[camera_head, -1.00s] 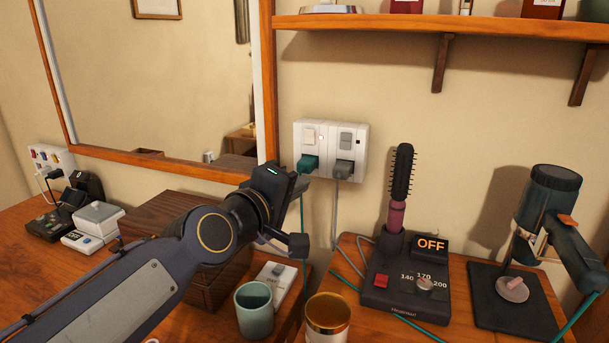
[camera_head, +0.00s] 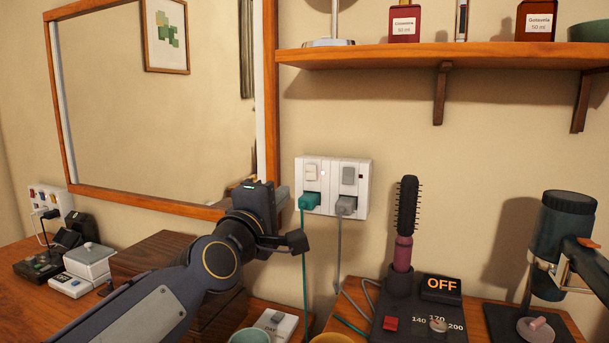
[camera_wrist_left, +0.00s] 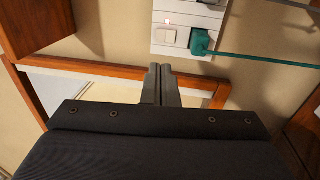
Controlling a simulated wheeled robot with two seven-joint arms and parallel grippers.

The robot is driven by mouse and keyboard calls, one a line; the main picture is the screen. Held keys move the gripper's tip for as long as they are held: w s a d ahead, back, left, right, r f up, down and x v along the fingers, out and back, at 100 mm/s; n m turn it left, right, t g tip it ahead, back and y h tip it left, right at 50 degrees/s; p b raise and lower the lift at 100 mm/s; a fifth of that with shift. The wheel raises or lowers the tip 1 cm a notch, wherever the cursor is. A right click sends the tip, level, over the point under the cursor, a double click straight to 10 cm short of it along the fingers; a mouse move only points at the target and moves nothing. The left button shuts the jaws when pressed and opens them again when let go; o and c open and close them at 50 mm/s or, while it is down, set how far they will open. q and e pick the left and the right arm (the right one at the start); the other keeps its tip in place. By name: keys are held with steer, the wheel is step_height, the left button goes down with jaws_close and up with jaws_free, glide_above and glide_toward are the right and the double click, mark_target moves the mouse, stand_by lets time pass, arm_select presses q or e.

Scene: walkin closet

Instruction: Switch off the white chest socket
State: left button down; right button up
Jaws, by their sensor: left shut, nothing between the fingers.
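A white double wall socket (camera_head: 364,188) is in the middle of the head view. Its left half has a white rocker switch (camera_head: 312,173) above a teal plug (camera_head: 309,201). Its right half has a grey switch (camera_head: 349,175) above a grey plug (camera_head: 345,206). My left gripper (camera_head: 280,205) is left of the socket, shut and empty, apart from it in the picture. In the left wrist view, the shut fingers (camera_wrist_left: 161,70) point toward the white rocker (camera_wrist_left: 166,36), with the teal plug (camera_wrist_left: 201,42) beside it. My right gripper is not in view.
Another white wall socket (camera_head: 50,200) is at far left. A mirror frame (camera_head: 271,110) is behind my left gripper. A shelf (camera_head: 400,56) hangs above. A hairbrush styler (camera_head: 403,235) and its OFF display (camera_head: 441,287) stand at lower right. Teal and grey cords hang below the double socket.

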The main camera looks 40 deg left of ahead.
mark_target(309, 166)
arm_select(q)
steer(key=x, duration=1.2)
steer(key=shift+w+p, duration=0.15)
steer(key=shift+p, duration=0.25)
steer(key=r+g+p, duration=0.1)
steer(key=r+p, duration=0.1)
steer(key=p, duration=0.7)
steer(key=shift+w+a, duration=0.1)
steer(key=shift+w, duration=0.05)
steer(key=shift+f+g+h, duration=0.3)
steer(key=shift+f, duration=0.25)
